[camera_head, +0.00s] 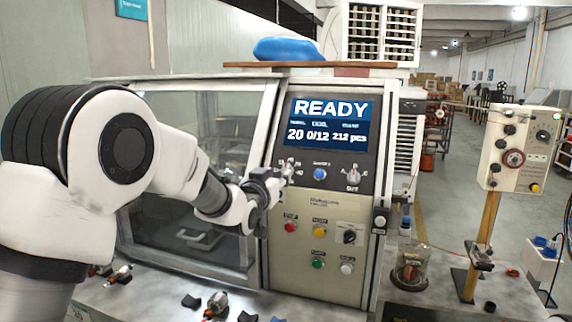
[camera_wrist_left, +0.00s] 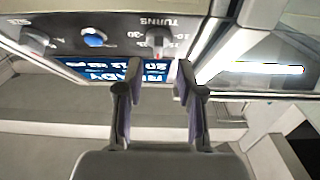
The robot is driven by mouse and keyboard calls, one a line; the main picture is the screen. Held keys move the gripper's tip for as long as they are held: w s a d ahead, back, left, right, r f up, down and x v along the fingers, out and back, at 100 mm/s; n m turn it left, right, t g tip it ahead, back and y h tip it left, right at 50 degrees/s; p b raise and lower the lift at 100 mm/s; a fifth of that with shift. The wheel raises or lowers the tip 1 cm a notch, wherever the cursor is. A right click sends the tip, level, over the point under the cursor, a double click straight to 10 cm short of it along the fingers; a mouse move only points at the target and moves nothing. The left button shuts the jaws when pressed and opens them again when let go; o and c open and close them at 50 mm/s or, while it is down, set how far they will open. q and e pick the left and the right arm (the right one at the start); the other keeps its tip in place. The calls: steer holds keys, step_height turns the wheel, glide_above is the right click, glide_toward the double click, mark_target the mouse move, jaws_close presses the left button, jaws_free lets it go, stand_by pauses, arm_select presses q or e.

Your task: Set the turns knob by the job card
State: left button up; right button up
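The turns knob (camera_wrist_left: 157,40) is on the machine's control panel (camera_head: 330,210), left of a blue button (camera_head: 320,174). In the left wrist view, which is upside down, it shows under the word TURNS with numbers around it. Its exact setting is too small to read. My left gripper (camera_head: 284,178) is in front of the knob and mostly hides it in the head view. The left wrist view shows the gripper (camera_wrist_left: 152,82) open and empty, its fingers short of the knob. The screen (camera_head: 329,124) reads READY, 20, 0/12, 212 pcs. No job card is readable. My right gripper is out of view.
Another knob (camera_head: 354,175) is at the panel's right. Several coloured buttons and a black switch (camera_head: 349,236) are below. Small parts (camera_head: 216,304) lie on the bench in front. A winding stand (camera_head: 520,150) and a glass jar (camera_head: 410,268) are to the right.

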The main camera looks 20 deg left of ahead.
mark_target(286, 167)
arm_select(q)
steer(key=w, duration=0.1)
steer(key=w+p, duration=0.1)
steer(key=w, duration=0.1)
steer(key=w+p, duration=0.1)
steer(key=w, duration=0.1)
steer(key=shift+w+d+f, duration=0.2)
steer(key=shift+w+f, duration=0.05)
steer(key=shift+s+r, duration=0.15)
steer(key=shift+s, duration=0.05)
steer(key=shift+s+r, duration=0.2)
steer(key=shift+s, duration=0.15)
steer(key=shift+c, duration=1.4)
steer(key=shift+s+r, duration=0.15)
steer(key=shift+s, duration=0.05)
jaws_close()
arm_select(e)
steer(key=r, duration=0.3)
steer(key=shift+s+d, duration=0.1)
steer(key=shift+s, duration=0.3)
